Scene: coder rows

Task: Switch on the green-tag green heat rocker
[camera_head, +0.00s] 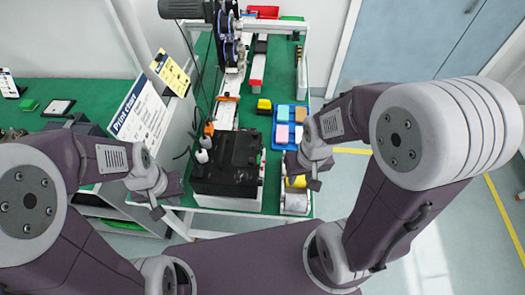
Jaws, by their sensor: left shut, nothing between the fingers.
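A black coder unit (226,163) with a flat dark top stands at the near end of the green-topped work table. I cannot make out a green-tagged green heat rocker on it; any rocker is too small or hidden. My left gripper (166,198) is shut and empty, left of the unit and apart from it in the picture. My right gripper (303,172) is at the right of the unit, over the table's right edge near a yellow and a silver roll. Its fingers are too small and dark to tell open from shut.
A blue tray (274,133) with coloured blocks lies right of the unit. Open floor lies to the right.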

